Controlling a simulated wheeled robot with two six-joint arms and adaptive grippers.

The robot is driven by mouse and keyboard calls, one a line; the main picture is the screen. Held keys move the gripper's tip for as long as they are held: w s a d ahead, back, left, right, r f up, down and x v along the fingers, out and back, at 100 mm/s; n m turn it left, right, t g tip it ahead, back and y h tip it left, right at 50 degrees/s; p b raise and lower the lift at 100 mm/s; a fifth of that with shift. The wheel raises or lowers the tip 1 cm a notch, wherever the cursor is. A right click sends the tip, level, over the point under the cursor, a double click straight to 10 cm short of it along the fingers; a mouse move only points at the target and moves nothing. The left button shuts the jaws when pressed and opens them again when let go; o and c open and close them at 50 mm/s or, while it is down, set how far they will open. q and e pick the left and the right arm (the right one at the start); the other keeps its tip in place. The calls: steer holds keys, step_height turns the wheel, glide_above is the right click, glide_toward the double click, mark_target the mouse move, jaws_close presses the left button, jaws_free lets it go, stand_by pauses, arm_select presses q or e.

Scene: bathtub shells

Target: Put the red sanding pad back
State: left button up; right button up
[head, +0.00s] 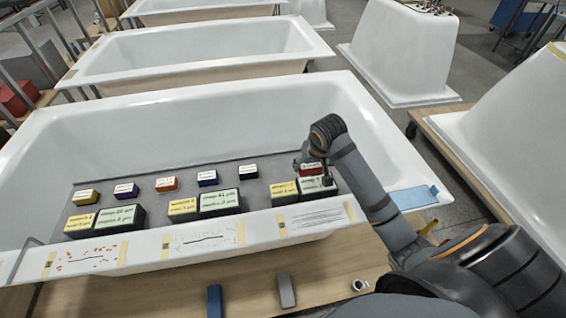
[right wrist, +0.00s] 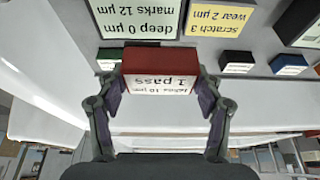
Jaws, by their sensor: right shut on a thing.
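The red sanding pad (head: 312,170) is in my right gripper, over the right end of the grey mat (head: 150,212) in the near bathtub shell. In the right wrist view the red pad (right wrist: 160,65) has a pale label reading "1 pass". My right gripper (right wrist: 160,100) is shut on it, one finger on each side. In the head view the arm partly hides this gripper (head: 314,164). Whether the pad touches anything below is unclear. My left gripper is not in view.
A row of small pads runs along the mat: yellow (head: 87,197), purple (head: 125,190), orange-red (head: 166,184), blue (head: 207,178) and black (head: 249,172). Large labelled blocks (head: 220,203) stand in front. A green pad (right wrist: 107,55) shows beside the held pad. The shell's rim (head: 150,248) is near.

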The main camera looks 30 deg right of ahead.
steer(key=shift+w+a+f, duration=0.1)
steer(key=shift+w+f, duration=0.1)
steer(key=shift+w, duration=0.3)
steer(key=shift+w+a+f, duration=0.1)
steer(key=shift+w+f, duration=0.05)
steer(key=shift+w, duration=0.35)
steer(key=shift+w+f, duration=0.3)
steer(key=shift+w, duration=0.25)
steer(key=shift+w+f, duration=0.25)
steer(key=shift+w, duration=0.3)
glide_toward(286, 167)
steer(key=shift+w+d+f, duration=0.25)
steer(key=shift+w+f, duration=0.2)
steer(key=shift+w, duration=0.05)
steer(key=shift+w+d+f, duration=0.2)
steer(key=shift+w+f, duration=0.2)
steer(key=shift+w, duration=0.1)
steer(key=shift+w+f, duration=0.25)
steer(key=shift+f, duration=0.1)
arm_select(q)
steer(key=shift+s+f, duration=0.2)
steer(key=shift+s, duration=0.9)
arm_select(e)
steer(key=shift+f, duration=1.5)
